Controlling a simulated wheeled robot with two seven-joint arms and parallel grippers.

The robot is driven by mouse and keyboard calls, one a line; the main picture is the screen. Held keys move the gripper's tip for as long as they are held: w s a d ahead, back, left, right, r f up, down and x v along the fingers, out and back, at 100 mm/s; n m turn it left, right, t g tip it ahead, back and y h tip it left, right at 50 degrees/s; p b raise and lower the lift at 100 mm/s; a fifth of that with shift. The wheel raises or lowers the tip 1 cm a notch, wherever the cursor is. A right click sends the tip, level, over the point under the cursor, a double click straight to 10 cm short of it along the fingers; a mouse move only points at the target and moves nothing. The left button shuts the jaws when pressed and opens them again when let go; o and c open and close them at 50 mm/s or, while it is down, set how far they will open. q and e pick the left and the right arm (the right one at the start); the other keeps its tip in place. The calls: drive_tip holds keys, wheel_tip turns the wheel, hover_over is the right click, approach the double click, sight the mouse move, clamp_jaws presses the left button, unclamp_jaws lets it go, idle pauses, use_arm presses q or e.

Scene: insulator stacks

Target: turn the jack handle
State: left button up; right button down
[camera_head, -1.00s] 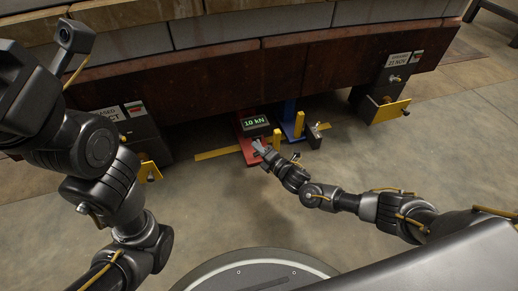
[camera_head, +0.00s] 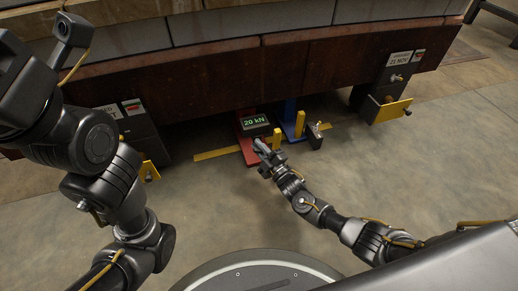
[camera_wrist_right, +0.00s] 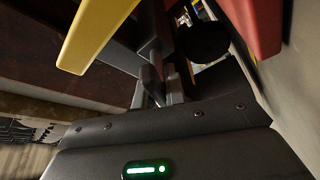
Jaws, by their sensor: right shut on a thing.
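The jack stands under the rusty beam in the head view, with a red base (camera_head: 246,151) and a small dark display (camera_head: 255,122) reading 20 kN in green. My right gripper (camera_head: 260,146) reaches in low at the front of the jack and is shut on the jack handle. The handle is mostly hidden by the fingers and too small to make out. In the right wrist view the gripper's fingers (camera_wrist_right: 160,88) are close together, with dark jack parts beyond them. My left arm is raised at the left; its fingers do not show.
A blue post (camera_head: 290,124) and a yellow post (camera_head: 299,124) stand right of the display, near a small dark block (camera_head: 314,141). Bracketed supports with yellow plates (camera_head: 390,110) flank the jack. The rusty beam (camera_head: 200,90) hangs low overhead. The concrete floor in front is clear.

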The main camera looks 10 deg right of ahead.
drive_tip(key=shift+m, duration=0.7)
drive_tip(key=c, duration=1.5)
unclamp_jaws()
drive_tip(key=shift+o, duration=0.2)
drive_tip(key=shift+s+d+r+p, duration=0.1)
drive_tip(key=shift+s+d+p, duration=0.15)
drive_tip(key=shift+p, duration=0.2)
drive_tip(key=r+p+v, duration=0.2)
drive_tip(key=p+v, duration=0.4)
drive_tip(key=v, duration=0.6)
drive_tip(key=shift+s+p, duration=0.4)
drive_tip(key=shift+f, duration=0.1)
drive_tip(key=shift+t, duration=0.3)
